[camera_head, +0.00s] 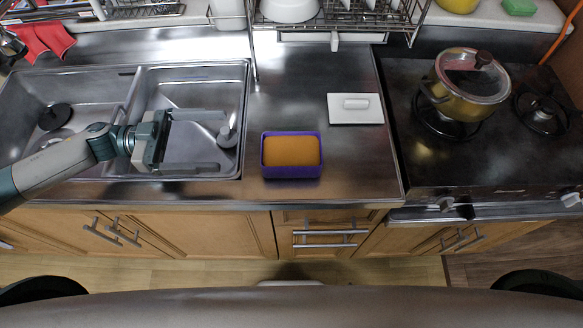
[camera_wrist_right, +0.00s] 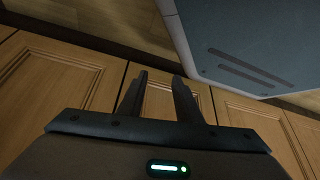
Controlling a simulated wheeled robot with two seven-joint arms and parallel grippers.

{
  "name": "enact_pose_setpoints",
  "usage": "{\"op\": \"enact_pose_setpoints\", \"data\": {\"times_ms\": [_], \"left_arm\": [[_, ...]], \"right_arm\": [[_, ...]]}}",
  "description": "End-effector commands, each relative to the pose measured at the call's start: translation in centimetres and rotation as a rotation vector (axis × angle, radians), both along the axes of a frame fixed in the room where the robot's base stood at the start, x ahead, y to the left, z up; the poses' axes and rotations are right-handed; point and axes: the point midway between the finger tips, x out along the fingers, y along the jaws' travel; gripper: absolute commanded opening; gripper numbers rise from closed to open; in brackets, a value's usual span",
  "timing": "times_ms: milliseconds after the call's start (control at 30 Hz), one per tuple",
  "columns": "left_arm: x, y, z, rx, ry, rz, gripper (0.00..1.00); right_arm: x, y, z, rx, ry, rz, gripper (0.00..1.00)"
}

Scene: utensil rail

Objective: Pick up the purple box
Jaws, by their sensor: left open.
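The purple box (camera_head: 291,172) sits upright on the steel counter between the sink and the stove in the head view. Its top shows an orange-brown filling inside the purple rim. My left gripper (camera_head: 221,141) is over the right sink basin, left of the box, with its two fingers apart and pointing right at the box. It is empty, with a gap between its fingertips and the box. My right gripper (camera_wrist_right: 159,76) shows in the right wrist view with its fingers apart and nothing between them, in front of wooden cabinet doors. The box is not in that view.
A white board (camera_head: 341,117) with a small white piece lies right of the box. A lidded pot (camera_head: 462,92) stands on the stove (camera_head: 430,160). A dish rack (camera_head: 340,20) is behind. The counter around the box is mostly clear.

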Motion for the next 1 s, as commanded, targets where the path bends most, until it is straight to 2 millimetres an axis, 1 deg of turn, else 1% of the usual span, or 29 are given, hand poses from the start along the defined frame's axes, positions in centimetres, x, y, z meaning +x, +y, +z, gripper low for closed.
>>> {"op": "enact_pose_setpoints", "data": {"times_ms": [33, 133, 300, 633, 767, 867, 967, 1000], "left_arm": [[0.0, 0.0, -1.5, 0.000, -0.001, 0.000, 0.92], [0.0, 0.0, -2.2, 0.000, -0.001, 0.000, 0.92], [0.0, 0.0, -2.4, 0.000, -0.001, 0.000, 0.92], [0.0, -0.1, -2.3, 0.000, 0.000, 0.000, 0.92], [0.0, -0.7, -2.2, -0.001, 0.000, -0.001, 0.92], [0.0, -1.6, -2.1, -0.002, -0.001, -0.002, 0.92], [-0.1, -2.9, -2.0, -0.003, 0.000, -0.003, 0.92], [-0.1, -3.4, -2.0, -0.003, 0.000, -0.003, 0.92]], "right_arm": [[0.6, 0.3, -1.2, 0.005, -0.015, 0.001, 0.31], [1.3, 0.6, -1.4, 0.011, -0.035, 0.001, 0.31], [1.8, 0.8, -1.2, 0.016, -0.049, 0.001, 0.31], [1.7, 0.8, -1.2, 0.015, -0.046, 0.000, 0.31], [1.1, 0.5, -1.3, 0.009, -0.029, 0.001, 0.31], [0.2, 0.1, -1.5, 0.002, -0.005, 0.000, 0.31], [-1.2, -0.5, -1.8, -0.009, 0.030, -0.001, 0.31], [-2.0, -0.8, -2.1, -0.016, 0.051, 0.000, 0.31]]}}
